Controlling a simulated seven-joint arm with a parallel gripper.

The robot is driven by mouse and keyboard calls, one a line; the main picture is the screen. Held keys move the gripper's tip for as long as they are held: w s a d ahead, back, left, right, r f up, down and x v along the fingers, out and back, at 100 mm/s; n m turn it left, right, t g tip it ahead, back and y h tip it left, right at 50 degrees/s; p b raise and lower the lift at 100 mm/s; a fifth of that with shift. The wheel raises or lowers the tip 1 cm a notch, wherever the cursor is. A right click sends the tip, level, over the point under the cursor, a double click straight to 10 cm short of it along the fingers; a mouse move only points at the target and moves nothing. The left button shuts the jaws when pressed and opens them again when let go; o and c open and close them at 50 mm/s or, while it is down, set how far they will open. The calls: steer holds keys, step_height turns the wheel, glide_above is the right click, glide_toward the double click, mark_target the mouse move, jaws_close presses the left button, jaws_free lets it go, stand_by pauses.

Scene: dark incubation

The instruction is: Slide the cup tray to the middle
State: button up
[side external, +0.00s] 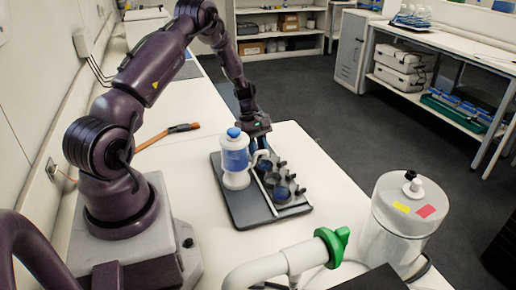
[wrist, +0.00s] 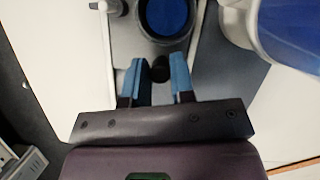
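The cup tray (side external: 270,201) is a narrow light-edged tray in the side view, holding several dark cups (side external: 281,193) with small knobs along its right side. It lies on the right part of a dark grey board. My gripper (side external: 265,163) is low over the tray's far end. In the wrist view the tray (wrist: 124,45) runs up from my gripper (wrist: 160,80). Its two blue fingers are apart, with a small dark knob (wrist: 160,68) between their tips; I cannot tell whether they touch it. A cup with a blue inside (wrist: 167,17) is just beyond.
A white-and-blue jug (side external: 235,160) stands on the dark board (side external: 246,216), close left of the tray. A white lidded container (side external: 397,222) and a white pipe with a green valve (side external: 331,244) stand nearer the camera.

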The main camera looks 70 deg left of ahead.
jaws_close()
steer(key=shift+a, duration=2.45)
steer(key=o, duration=0.5)
jaws_free()
steer(key=v, duration=1.3)
